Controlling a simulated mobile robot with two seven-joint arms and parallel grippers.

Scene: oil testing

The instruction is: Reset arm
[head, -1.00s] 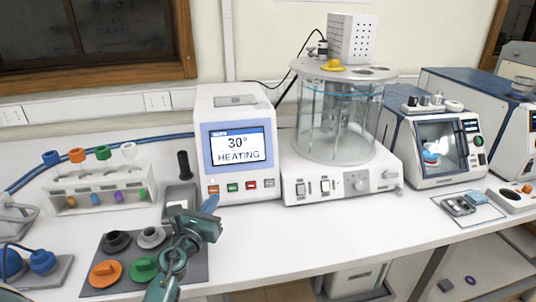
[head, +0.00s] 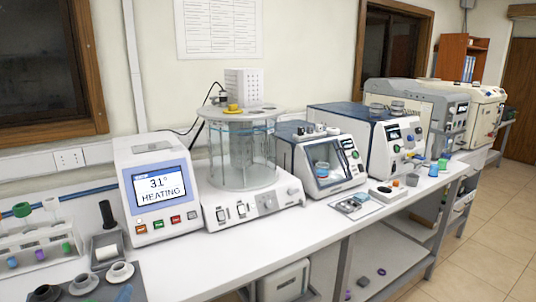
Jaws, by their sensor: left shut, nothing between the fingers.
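Only the tip of my left gripper (head: 125,293) shows, a small blue piece at the bottom edge of the head view, low at the left. It is shut and empty, over or beside the dark mat with the round caps; I cannot tell whether it touches the mat. The rest of my left arm is below the picture. My right gripper is not in view.
The heating unit (head: 157,190) reads 31° HEATING. The glass bath (head: 243,155) stands beside it. A tube rack (head: 38,240), a grey cap (head: 83,284) and a white cap (head: 120,272) are at left. The bench front (head: 215,262) is clear. Other instruments stand right.

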